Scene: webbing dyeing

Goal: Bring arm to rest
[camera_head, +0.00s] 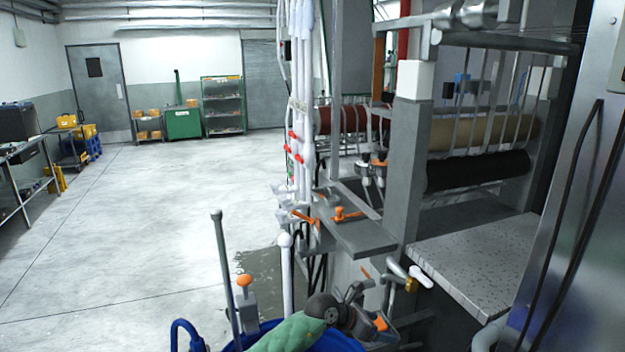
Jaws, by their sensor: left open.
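My left arm comes in at the bottom centre. Its gripper (368,312) is small and dark, open, in front of the valves and pipes of the dyeing machine (397,180). Nothing can be made out between its fingers. A blue drum (352,344) stands below and beside the arm; most of it is hidden or cut off by the bottom edge. My right gripper is not in view.
The machine, with its rollers (480,172), metal ledge (470,262) and white pipes (303,100), fills the right side. Orange-handled valves (345,214) stick out near the arm. A puddle (258,267) lies on the floor. Open floor (150,220) stretches left.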

